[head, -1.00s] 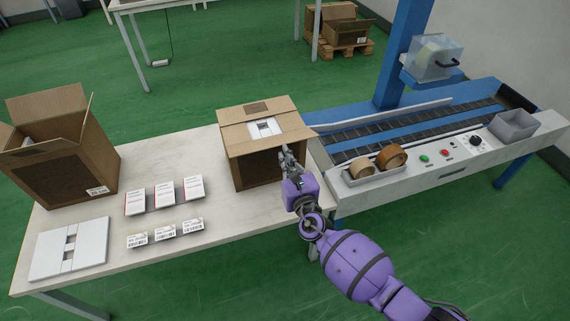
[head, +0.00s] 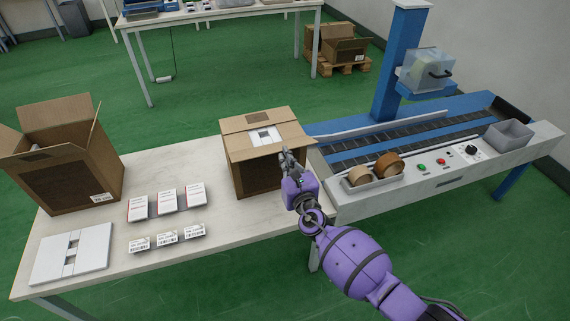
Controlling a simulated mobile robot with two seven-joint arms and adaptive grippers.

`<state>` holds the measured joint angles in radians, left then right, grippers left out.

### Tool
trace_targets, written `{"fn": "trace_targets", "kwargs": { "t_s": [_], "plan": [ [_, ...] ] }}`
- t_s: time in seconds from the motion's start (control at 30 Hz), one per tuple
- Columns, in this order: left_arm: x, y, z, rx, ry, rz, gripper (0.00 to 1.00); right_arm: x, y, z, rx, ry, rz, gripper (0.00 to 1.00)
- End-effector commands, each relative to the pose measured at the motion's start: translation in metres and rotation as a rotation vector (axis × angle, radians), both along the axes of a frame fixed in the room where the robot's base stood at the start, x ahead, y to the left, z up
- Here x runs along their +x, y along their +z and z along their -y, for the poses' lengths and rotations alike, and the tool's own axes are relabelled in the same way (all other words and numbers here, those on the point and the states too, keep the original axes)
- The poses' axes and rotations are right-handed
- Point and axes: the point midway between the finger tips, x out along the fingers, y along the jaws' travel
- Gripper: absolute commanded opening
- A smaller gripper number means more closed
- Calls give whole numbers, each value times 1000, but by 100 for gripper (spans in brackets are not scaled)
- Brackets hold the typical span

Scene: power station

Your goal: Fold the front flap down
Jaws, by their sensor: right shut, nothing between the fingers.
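A brown cardboard box (head: 240,176) stands near the right end of the white table. Its front flap (head: 242,153) sticks out from the top front edge toward me, above the dark front panel. A white item (head: 264,137) shows at the top between the flaps. The back flap (head: 255,118) lies behind it. My right gripper (head: 285,156) is shut and empty. It points up and away from me, with its tips at the front flap's right part; whether they touch it I cannot tell. My left gripper is not in view.
An open box (head: 60,172) stands at the table's left. White boxes (head: 167,200), small labelled boxes (head: 166,233) and a white flat panel (head: 60,254) lie on the table (head: 135,272). A conveyor (head: 430,180) with tape rolls (head: 388,164) adjoins on the right.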

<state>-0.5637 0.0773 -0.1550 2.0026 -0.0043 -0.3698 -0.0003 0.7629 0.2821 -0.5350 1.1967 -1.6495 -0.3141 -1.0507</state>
Motion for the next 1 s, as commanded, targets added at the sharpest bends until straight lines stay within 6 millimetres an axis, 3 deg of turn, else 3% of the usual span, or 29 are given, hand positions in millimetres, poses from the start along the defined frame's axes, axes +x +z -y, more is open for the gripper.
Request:
{"fn": "trace_targets", "kwargs": {
  "t_s": [1.0],
  "plan": [
    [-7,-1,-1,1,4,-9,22,0,1,0,0,0,1,0]
  ]
}}
